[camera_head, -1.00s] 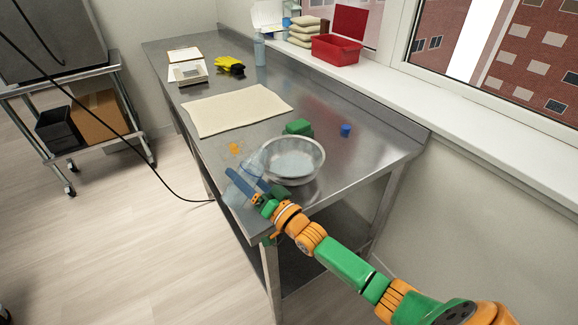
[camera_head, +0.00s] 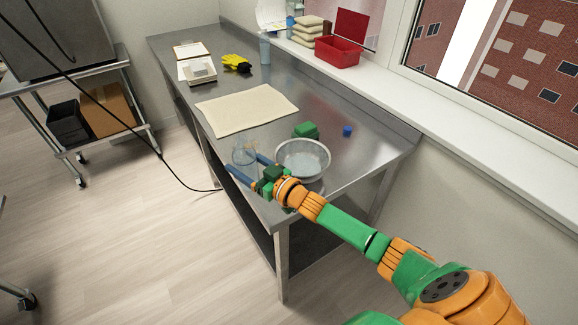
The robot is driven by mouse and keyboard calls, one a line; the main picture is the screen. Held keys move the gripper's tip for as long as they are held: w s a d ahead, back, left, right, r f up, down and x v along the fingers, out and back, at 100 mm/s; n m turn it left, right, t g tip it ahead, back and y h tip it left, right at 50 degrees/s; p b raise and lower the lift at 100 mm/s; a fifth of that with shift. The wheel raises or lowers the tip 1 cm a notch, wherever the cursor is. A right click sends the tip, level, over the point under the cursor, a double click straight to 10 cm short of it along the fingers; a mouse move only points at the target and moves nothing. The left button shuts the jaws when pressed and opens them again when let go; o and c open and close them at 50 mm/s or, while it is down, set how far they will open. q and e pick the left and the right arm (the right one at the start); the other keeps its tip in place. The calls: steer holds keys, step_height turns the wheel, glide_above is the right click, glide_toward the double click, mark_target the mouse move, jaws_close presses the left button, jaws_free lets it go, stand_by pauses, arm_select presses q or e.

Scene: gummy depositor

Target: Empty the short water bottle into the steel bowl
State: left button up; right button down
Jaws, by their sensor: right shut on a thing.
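The steel bowl (camera_head: 325,164) stands on the metal table near its front edge. Its inside looks pale grey-blue; I cannot tell how much liquid is in it. My right gripper (camera_head: 244,163) is left of the bowl, its blue fingers spread around the short water bottle (camera_head: 243,149), which is clear and hard to make out. The gripper is shut on the bottle. The bottle is beside the bowl, not over it, and looks closer to upright than tilted. Its contents are too faint to tell. My left gripper is out of view.
A green block (camera_head: 306,130) and a blue cap-like piece (camera_head: 347,131) lie behind the bowl. A beige mat (camera_head: 246,109) covers the table's middle. Yellow-black gloves (camera_head: 236,63) and a scale (camera_head: 201,76) lie farther back. A red box (camera_head: 338,51) is on the sill.

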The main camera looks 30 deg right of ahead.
mark_target(252, 151)
steer(key=r+p, duration=0.1)
steer(key=r, duration=0.1)
steer(key=d+r+p, duration=0.1)
steer(key=r+p, duration=0.1)
steer(key=shift+r, duration=0.2)
steer(key=shift+a+r, duration=0.1)
steer(key=shift+r, duration=0.2)
steer(key=s+a, duration=0.4)
steer(key=s, duration=0.3)
steer(key=shift+a, duration=0.15)
steer(key=shift+f, duration=0.15)
steer(key=shift+f, duration=0.1)
